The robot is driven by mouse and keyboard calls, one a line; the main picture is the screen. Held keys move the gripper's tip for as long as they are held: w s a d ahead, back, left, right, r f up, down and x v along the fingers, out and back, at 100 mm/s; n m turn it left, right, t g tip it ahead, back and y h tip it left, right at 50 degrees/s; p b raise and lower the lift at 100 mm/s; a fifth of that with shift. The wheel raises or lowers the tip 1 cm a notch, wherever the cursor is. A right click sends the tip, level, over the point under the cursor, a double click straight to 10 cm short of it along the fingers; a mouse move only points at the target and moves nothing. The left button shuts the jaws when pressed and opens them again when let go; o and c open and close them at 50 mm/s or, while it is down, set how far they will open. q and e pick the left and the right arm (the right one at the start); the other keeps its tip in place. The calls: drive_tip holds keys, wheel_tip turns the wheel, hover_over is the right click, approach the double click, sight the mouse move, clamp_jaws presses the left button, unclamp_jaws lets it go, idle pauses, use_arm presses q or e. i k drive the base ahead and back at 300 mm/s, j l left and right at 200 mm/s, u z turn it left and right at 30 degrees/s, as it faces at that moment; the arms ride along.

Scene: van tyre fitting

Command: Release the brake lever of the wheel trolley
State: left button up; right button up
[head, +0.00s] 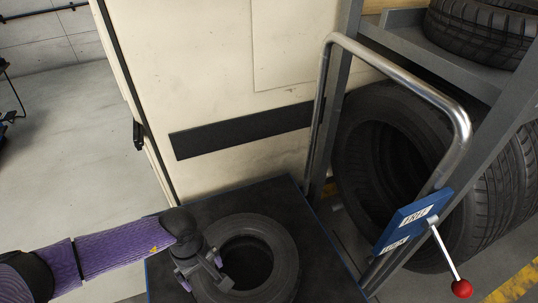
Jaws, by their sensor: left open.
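The wheel trolley has a dark deck (330,262) with blue edges and a bent steel push handle (400,80). A blue plate (408,222) on the handle's right upright carries two white labels, too small to read surely. The brake lever (443,253) is a thin pale rod that slopes down and right from this plate to a red ball knob (461,288). My left gripper (204,281) is open over the left side of a tyre (282,250) lying on the deck, well left of the lever. I cannot tell whether it touches the tyre. My right gripper is out of view.
A pale van side (215,70) with a black strip (240,130) stands behind the trolley. A grey rack (455,65) with tyres (390,150) stands close behind the handle at right. Open floor (75,150) lies at left.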

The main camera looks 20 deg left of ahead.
sight(462, 287)
drive_tip(key=z, duration=0.95)
